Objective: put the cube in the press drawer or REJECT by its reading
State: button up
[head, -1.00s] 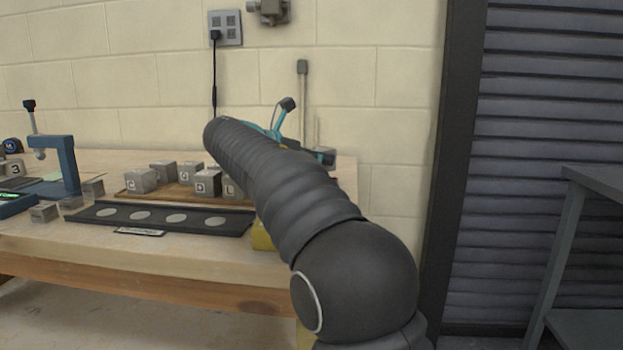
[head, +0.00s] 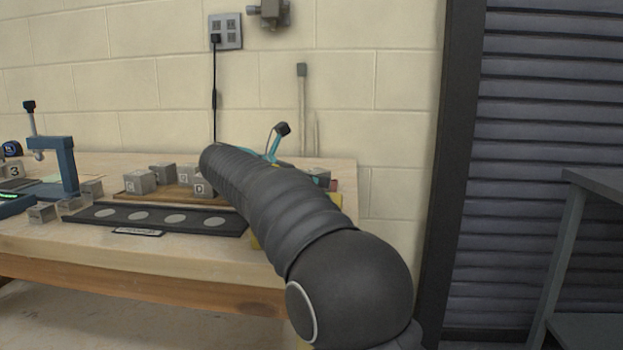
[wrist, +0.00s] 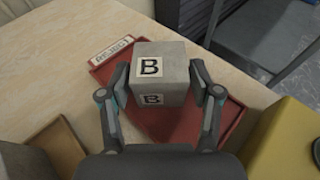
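The grey cube (wrist: 161,68) with black B labels on two faces is between the fingers of my gripper (wrist: 161,82) in the wrist view. The fingers are closed on its left and right sides. It is over the red REJECT tray (wrist: 180,125), whose white label (wrist: 111,50) shows at the upper left. I cannot tell whether the cube touches the tray floor. In the head view my arm hides the gripper and cube. I cannot make out the press drawer.
Several grey lettered cubes (head: 140,182) stand on a wooden board behind a black strip (head: 100,215) with several pale discs. A blue stand (head: 66,165) is at the left. A yellow object (wrist: 285,150) is close at the lower right in the wrist view. Bare bench lies left of the tray.

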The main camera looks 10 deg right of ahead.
dwell(0.3)
jog(key=shift+r, duration=0.2)
jog(key=p+v, duration=0.1)
jog(key=v, duration=1.1)
jog(key=shift+p, duration=0.4)
